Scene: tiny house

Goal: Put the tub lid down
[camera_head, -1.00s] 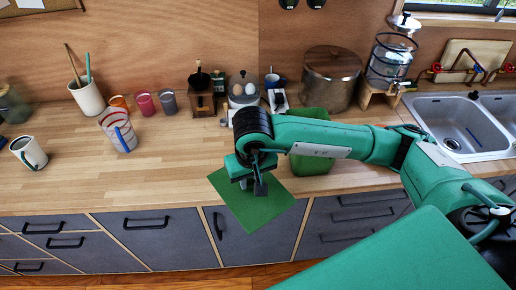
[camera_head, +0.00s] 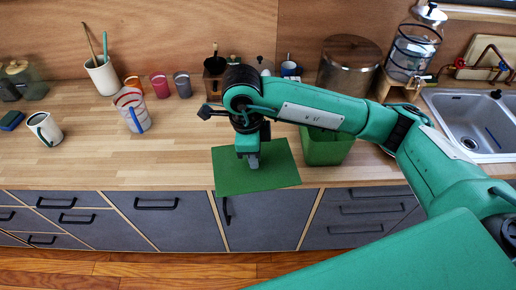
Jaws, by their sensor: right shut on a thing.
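The green tub lid (camera_head: 228,180) is a flat square. My right gripper (camera_head: 253,161) points down and is shut on it near its middle; the gripper partly hides the lid. In the picture the lid overlaps the front edge of the wooden counter and the tops of the drawers. I cannot tell how high above the counter it is. The green tub (camera_head: 328,150) stands on the counter just right of the lid, partly hidden behind my right arm. My left gripper is not in view.
Left of the lid the wooden counter (camera_head: 160,160) is clear. A striped pitcher (camera_head: 131,108), a white mug (camera_head: 44,129) and several cups stand further left and back. A large pot (camera_head: 349,65) stands behind my arm. The sink (camera_head: 470,120) is at the right.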

